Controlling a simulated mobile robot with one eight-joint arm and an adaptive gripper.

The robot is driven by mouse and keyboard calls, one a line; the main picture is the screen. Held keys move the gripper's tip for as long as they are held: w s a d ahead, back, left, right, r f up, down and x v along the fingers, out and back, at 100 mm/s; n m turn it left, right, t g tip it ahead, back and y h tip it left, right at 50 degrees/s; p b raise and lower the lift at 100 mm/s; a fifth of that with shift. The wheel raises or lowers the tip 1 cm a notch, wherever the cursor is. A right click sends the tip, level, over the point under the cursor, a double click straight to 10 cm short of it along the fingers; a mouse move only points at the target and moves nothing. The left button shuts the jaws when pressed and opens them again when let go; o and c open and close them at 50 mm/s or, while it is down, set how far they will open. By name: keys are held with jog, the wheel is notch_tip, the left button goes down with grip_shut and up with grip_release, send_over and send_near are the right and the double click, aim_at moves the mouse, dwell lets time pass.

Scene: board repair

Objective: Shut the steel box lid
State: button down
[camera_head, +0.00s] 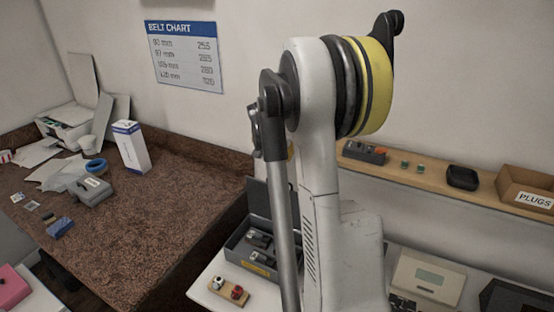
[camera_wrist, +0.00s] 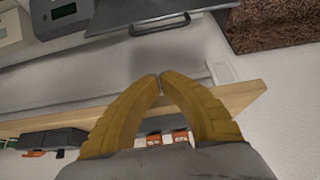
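The steel box (camera_head: 248,262) is a dark grey open box on the white table in the head view, with dark items inside. Its lid (camera_head: 257,198) stands raised at the back edge, partly hidden behind my arm. In the wrist view, a dark grey panel with a bar handle (camera_wrist: 160,24) at the top looks like this lid (camera_wrist: 130,10). My gripper (camera_wrist: 160,78) has yellow fingers with the tips together and nothing between them. The tips are below the handle in the picture, apart from it. My gripper cannot be made out in the head view.
A wooden shelf (camera_head: 430,178) on the wall holds a black case (camera_head: 462,178) and a PLUGS box (camera_head: 527,190); the shelf edge (camera_wrist: 235,97) passes behind my fingers. A small wooden block with knobs (camera_head: 229,291) sits before the steel box. A brown worktop (camera_head: 150,235) lies left.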

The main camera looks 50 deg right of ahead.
notch_tip(320, 180, down, 9)
jog(key=b, duration=0.1)
jog(key=shift+w+d+r+b, duration=0.15)
jog(key=shift+d+r+b, duration=0.05)
jog(key=shift+d+b, duration=0.15)
jog(key=shift+r, duration=0.1)
jog(key=shift+a, duration=0.1)
